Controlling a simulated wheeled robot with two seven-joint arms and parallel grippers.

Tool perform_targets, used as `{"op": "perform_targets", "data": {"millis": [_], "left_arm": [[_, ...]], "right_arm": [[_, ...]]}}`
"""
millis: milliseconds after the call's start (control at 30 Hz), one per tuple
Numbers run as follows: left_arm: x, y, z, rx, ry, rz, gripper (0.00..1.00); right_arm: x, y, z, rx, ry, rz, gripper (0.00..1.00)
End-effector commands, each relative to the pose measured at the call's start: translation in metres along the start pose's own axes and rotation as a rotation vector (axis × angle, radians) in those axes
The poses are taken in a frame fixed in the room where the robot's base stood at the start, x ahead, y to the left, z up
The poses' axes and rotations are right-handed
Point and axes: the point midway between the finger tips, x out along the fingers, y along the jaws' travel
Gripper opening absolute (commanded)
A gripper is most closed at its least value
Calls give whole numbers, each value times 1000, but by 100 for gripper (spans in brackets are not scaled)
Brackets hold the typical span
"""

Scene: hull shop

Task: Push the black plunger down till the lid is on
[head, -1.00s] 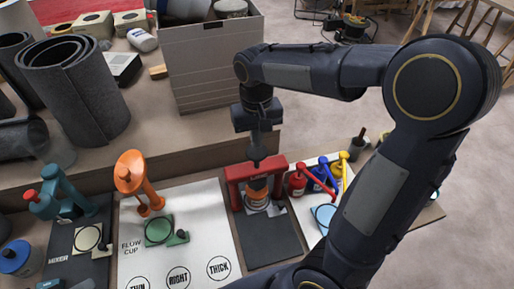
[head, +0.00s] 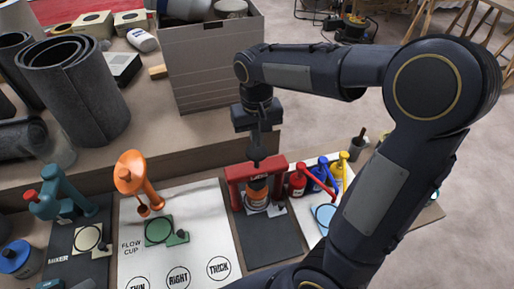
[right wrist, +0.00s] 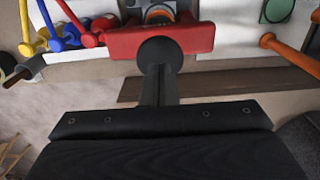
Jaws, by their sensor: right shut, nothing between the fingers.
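A red press frame (head: 236,177) stands on a dark mat. A can with an orange upper part (head: 257,190) sits beneath its crossbar. My right gripper (head: 256,135) is shut and empty, pointing down over the press. Its fingertips are right above the round black plunger knob (head: 256,154), apparently touching it. In the right wrist view the fingers (right wrist: 158,80) end at the knob (right wrist: 160,53), in front of the red crossbar (right wrist: 198,40). Whether the lid is seated on the can is hard to tell. My left gripper is not in view.
Left of the press are a white flow cup board (head: 205,225) with an orange stand (head: 130,172) and a teal mixer (head: 62,192). Red, blue and yellow pumps (head: 320,178) stand close on the right. A large grey box (head: 208,65) stands behind.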

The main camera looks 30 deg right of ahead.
Motion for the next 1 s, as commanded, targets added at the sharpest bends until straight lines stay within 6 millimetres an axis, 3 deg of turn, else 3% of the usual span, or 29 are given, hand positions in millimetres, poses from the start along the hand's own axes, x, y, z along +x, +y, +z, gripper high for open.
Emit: {"op": "perform_targets", "data": {"millis": [367,1000], "left_arm": [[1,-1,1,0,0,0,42],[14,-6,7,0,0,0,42]], "right_arm": [[2,0,0,0,0,0,0],[25,0,0,0,0,0,0]]}}
